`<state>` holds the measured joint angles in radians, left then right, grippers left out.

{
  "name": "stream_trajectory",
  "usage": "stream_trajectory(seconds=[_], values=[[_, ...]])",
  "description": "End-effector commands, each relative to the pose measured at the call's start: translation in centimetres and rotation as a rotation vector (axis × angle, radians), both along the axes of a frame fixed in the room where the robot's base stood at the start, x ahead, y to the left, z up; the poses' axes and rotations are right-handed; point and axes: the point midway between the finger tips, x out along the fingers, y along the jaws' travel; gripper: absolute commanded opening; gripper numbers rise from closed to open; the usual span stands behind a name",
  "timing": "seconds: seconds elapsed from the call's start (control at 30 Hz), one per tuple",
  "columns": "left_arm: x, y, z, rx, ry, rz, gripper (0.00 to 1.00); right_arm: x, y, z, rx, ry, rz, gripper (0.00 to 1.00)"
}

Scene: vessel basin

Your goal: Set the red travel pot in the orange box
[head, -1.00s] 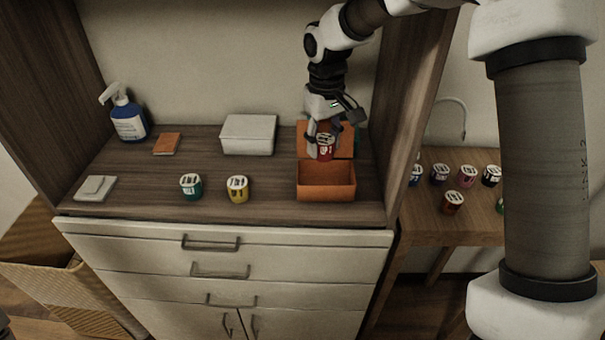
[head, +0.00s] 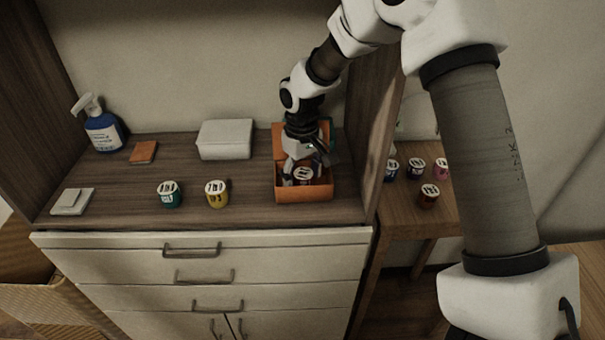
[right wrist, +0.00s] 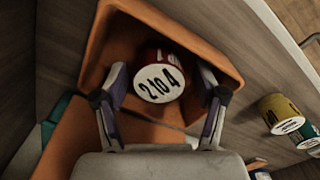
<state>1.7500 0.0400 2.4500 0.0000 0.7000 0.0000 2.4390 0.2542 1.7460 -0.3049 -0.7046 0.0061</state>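The red travel pot (head: 302,174), with a white lid marked "2 to 4", is inside the orange box (head: 305,196) on the dresser top. In the right wrist view, the pot (right wrist: 160,77) sits within the walls of the box (right wrist: 195,38). My right gripper (head: 304,180) reaches down into the box. In the right wrist view, the fingers of my right gripper (right wrist: 163,82) are spread on either side of the pot, with a visible gap at least on the right. The pot's underside is hidden. My left gripper is not in view.
A green pot (head: 171,196) and a yellow pot (head: 217,195) stand left of the box. A white box (head: 225,139), an orange-brown block (head: 144,152), a blue spray bottle (head: 104,130) and pale pads (head: 73,201) are farther left. Several pots stand on the side table (head: 400,215).

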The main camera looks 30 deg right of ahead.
Motion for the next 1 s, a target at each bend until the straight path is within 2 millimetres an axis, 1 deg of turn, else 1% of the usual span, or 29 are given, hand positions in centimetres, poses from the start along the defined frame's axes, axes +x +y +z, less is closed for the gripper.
stream_trajectory(seconds=[0.23,0.33,0.47,0.6,0.73,0.8,0.87,1.0], values=[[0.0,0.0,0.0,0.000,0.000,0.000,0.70,0.0,0.0,0.2,0.000,-0.001,0.000,0.71],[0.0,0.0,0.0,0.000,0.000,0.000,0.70,0.1,0.0,1.1,0.000,-0.003,0.000,0.71],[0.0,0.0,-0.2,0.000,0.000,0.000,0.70,0.2,0.0,3.8,-0.001,-0.007,0.001,0.71],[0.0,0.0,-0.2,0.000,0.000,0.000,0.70,0.2,0.0,7.6,-0.001,-0.007,0.000,0.71],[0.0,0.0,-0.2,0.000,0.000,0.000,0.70,0.2,0.0,10.5,-0.002,-0.004,0.001,0.71],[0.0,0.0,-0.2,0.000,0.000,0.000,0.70,0.2,0.0,11.5,-0.002,-0.002,0.001,0.71],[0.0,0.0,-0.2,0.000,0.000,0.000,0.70,0.2,0.0,12.1,-0.001,-0.002,0.000,0.71],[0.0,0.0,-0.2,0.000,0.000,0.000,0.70,0.1,0.0,12.4,0.000,0.000,0.000,0.71]])
